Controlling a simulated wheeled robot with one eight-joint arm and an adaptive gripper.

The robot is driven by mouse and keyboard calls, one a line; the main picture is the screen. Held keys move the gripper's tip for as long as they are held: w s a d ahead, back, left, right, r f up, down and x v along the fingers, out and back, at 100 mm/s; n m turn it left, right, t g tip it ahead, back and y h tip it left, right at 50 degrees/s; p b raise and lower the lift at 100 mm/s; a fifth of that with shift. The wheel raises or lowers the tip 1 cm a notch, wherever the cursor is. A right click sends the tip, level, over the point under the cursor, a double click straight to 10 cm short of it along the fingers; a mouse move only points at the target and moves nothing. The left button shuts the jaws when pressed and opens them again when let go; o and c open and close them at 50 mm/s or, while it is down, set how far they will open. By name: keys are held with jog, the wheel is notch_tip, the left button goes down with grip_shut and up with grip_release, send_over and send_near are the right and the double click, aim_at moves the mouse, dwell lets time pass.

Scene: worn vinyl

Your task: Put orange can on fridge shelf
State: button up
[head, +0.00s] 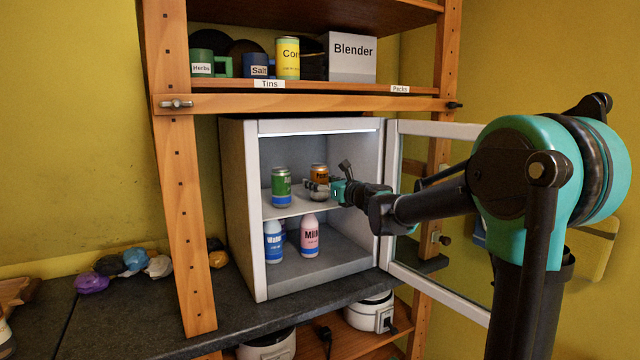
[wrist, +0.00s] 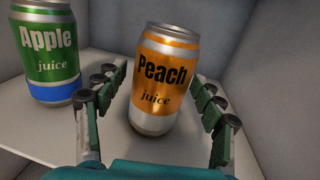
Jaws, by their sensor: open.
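The orange can (head: 319,172), labelled "Peach juice", stands on the fridge shelf (head: 300,206). It also shows in the wrist view (wrist: 165,80), upright between my fingers. My gripper (head: 328,190) is inside the fridge (head: 251,210) at shelf height, in front of the can. In the wrist view my gripper (wrist: 165,108) has its fingers spread with a gap on each side of the can. The fridge door (head: 440,290) is open to the right. In the head view my gripper hides part of the can.
A green apple juice can (head: 281,188) stands left of the orange can on the shelf. A water bottle (head: 273,242) and a pink milk bottle (head: 309,236) stand on the fridge floor. The fridge walls close in on both sides of my gripper.

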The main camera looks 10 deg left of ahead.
jog(key=v, duration=1.2)
jog(key=s+d+f+n+g+h, duration=0.2)
jog(key=s+d+f+n+g, duration=0.1)
jog(key=s+f+n, duration=0.65)
jog(key=s+d+f+n+g+h, duration=0.3)
jog(key=s+f+n, duration=0.35)
jog(key=f, duration=0.65)
jog(key=s+d+f+n+g+h, duration=0.3)
jog(key=s+d+f+n+h, duration=0.4)
jog(key=s+d+f+n, duration=0.4)
jog(key=s+d+f, duration=0.2)
jog(key=d+f, duration=0.2)
jog(key=shift+s, duration=0.35)
